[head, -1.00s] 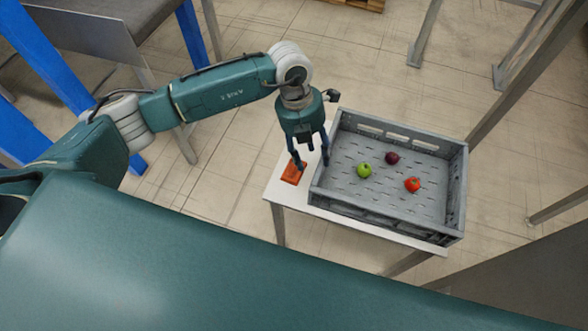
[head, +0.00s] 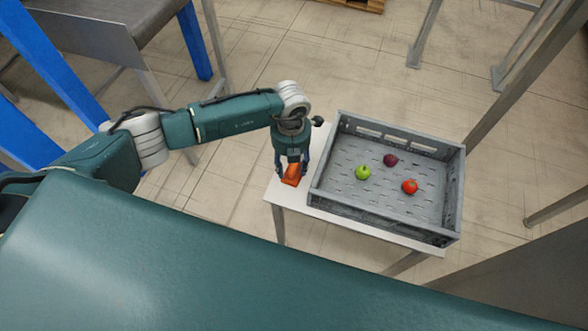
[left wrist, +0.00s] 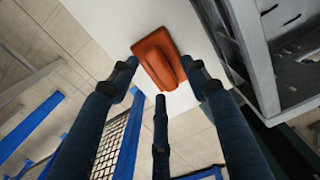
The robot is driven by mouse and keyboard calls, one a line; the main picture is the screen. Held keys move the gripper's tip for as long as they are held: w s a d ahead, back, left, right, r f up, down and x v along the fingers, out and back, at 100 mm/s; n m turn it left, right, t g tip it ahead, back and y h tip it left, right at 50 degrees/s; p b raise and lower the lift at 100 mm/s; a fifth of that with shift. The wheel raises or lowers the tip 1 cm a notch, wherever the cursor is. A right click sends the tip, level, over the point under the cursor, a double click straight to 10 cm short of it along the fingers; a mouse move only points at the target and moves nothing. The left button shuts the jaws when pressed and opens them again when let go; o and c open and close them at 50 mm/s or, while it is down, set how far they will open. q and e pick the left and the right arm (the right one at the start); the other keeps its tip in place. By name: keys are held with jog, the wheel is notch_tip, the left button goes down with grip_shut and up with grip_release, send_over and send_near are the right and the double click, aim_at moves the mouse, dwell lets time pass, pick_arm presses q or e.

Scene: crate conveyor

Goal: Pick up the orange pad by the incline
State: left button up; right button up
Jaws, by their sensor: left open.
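The orange pad (head: 291,175) lies on the left end of a small white table (head: 287,195), beside a grey crate. My left gripper (head: 291,168) is right over the pad, its fingers coming down around it. In the left wrist view the pad (left wrist: 157,58) shows a raised grip on its top, and the open fingers (left wrist: 160,80) lie on both sides of it, with a third finger below. I cannot tell whether any finger touches the pad. My right gripper is not in view.
The grey crate (head: 326,196) stands on the table close to the right of the gripper and holds a green apple (head: 363,173), a dark red fruit (head: 390,160) and a red fruit (head: 410,187). Blue posts and a grey conveyor (head: 110,40) stand at the upper left.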

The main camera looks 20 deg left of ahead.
pick_arm(q)
jog(key=shift+f, duration=0.3)
grip_shut()
notch_tip(320, 180, up, 20)
jog(key=b, duration=0.2)
jog(key=c, duration=0.7)
grip_release()
jog(key=c, duration=0.4)
